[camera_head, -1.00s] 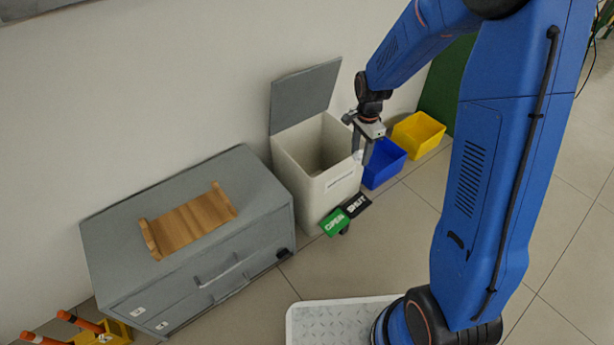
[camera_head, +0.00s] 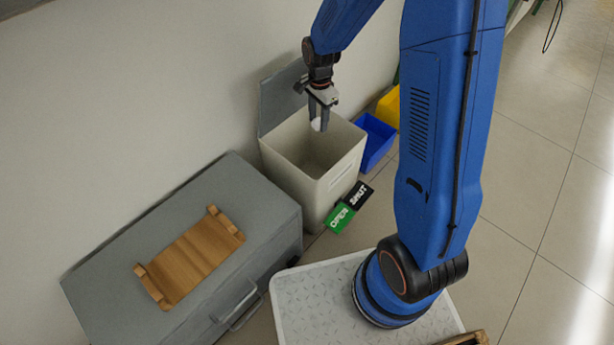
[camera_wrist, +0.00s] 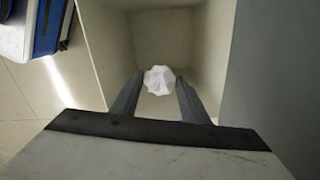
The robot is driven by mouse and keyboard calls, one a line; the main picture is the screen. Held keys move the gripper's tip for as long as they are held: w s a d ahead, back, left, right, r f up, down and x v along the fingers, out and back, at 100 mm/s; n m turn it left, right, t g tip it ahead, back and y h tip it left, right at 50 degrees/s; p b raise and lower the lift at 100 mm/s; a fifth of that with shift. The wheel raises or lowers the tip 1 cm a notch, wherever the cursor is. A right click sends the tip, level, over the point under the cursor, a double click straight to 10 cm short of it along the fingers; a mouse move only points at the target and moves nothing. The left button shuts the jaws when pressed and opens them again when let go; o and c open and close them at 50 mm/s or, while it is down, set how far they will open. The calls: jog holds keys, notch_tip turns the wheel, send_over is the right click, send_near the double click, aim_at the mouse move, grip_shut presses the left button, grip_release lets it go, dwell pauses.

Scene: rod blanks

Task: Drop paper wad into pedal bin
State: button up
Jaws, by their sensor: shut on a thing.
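The pedal bin (camera_head: 338,184) is a cream square box with its grey lid (camera_head: 280,95) raised against the wall. Its top is open and its inside looks empty. My gripper (camera_head: 320,122) is over the bin's opening, pointing down. It is shut on the white paper wad (camera_head: 315,124), which also shows between the fingertips in the wrist view (camera_wrist: 158,80). In the wrist view the bin's inner walls (camera_wrist: 165,35) surround the wad. A green OPEN pedal (camera_head: 340,218) and a black SHUT pedal (camera_head: 360,194) are at the bin's front foot.
A grey drawer cabinet (camera_head: 120,250) with a wooden tray (camera_head: 190,258) on top stands left of the bin. A blue bin (camera_head: 376,140) and a yellow bin (camera_head: 388,108) stand to its right. The tiled floor at right is clear.

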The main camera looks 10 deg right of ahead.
jog(key=shift+f, duration=2.25)
jog(key=o, duration=1.1)
jog(key=shift+r, duration=0.1)
notch_tip(320, 180, up, 7)
jog(key=shift+r, duration=0.1)
jog(key=shift+r, duration=0.1)
